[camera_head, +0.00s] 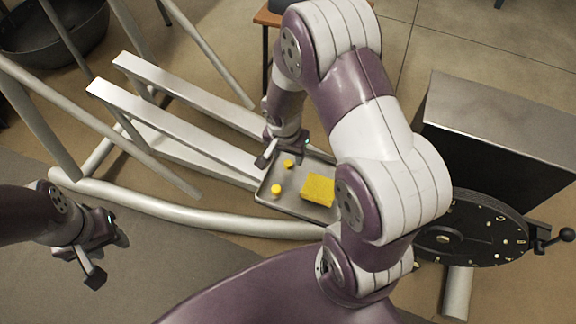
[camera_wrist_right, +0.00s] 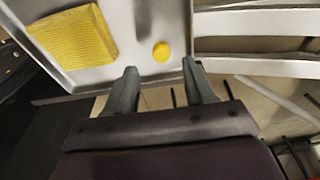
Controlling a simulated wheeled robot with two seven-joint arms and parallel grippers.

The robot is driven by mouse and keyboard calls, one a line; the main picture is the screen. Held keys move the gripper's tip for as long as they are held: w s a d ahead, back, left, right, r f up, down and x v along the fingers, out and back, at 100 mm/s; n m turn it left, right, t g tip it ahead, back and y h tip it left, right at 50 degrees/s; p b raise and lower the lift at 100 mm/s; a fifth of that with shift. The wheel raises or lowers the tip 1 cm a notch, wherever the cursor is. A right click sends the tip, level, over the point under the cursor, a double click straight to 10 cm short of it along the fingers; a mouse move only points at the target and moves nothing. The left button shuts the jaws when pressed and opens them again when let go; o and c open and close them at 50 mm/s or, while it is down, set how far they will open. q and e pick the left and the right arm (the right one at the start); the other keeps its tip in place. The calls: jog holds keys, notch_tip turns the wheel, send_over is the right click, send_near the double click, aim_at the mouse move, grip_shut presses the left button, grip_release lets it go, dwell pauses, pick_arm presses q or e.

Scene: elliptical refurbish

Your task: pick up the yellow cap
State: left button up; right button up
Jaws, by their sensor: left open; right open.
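Two small round yellow caps lie on a metal tray (camera_head: 296,206) in the head view, a nearer cap (camera_head: 277,190) and a farther cap (camera_head: 289,163). My right gripper (camera_head: 284,152) is open just above the tray's far left part, close to the farther cap. In the right wrist view one yellow cap (camera_wrist_right: 161,52) lies on the tray (camera_wrist_right: 112,78), ahead of and between the open fingertips (camera_wrist_right: 160,68), with nothing held. I cannot tell for certain which cap this is. My left gripper (camera_head: 104,257) is open and empty at the left, far from the tray.
A yellow sponge-like block (camera_head: 318,190) lies on the tray right of the caps. Pale metal frame rails (camera_head: 180,130) stand to the left of the tray. A black disc with a crank (camera_head: 475,228) and a metal box (camera_head: 500,105) stand to the right.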

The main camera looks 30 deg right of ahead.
aim_at(288, 163)
notch_tip(288, 163, down, 4)
jog(key=shift+w+r+b, duration=0.1)
jog(key=shift+w+b, duration=0.05)
jog(key=shift+b, duration=0.6)
grip_shut()
jog(key=shift+r, duration=0.1)
